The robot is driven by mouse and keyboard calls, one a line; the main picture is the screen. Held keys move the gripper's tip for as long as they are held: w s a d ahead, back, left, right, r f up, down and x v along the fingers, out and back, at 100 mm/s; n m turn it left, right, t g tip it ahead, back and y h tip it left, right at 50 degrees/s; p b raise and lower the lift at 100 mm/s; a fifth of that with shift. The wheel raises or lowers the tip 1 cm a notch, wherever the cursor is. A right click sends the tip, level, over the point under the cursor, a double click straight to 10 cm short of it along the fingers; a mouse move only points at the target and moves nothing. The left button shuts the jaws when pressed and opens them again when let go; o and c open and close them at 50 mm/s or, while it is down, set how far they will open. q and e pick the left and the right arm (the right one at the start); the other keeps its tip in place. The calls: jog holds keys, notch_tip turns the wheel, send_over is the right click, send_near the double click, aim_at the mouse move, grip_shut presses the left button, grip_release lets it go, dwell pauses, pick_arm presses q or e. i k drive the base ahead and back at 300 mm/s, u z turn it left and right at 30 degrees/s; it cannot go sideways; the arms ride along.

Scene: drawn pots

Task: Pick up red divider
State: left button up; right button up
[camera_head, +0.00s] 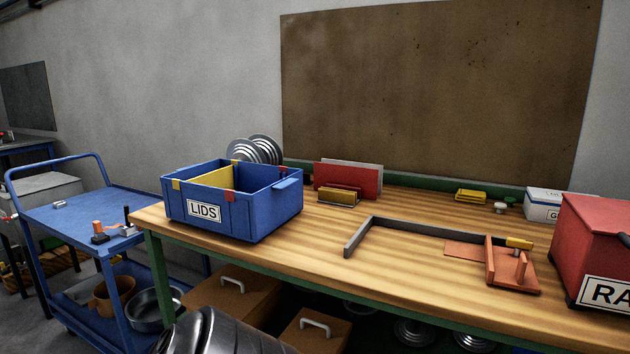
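The red divider (348,179) is a flat red panel standing upright near the back of the wooden workbench (300,270). A pale grey panel (371,166) stands just behind it, mostly hidden. A low yellow holder (339,197) stands at the front of the red panel and covers part of its lower edge. The blue LIDS bin (264,214) is to the left, with a yellow divider (214,180) inside. Neither of my grippers is in view.
Metal lids (262,150) stand behind the bin. A grey L-shaped rail (410,228) and a reddish fixture (510,268) are front right. A red box (597,245) stands at the right edge. A blue cart (80,220) is at left. Bare wood lies between bin and rail.

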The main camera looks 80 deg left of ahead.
aim_at(365, 179)
jog(key=u, duration=2.4)
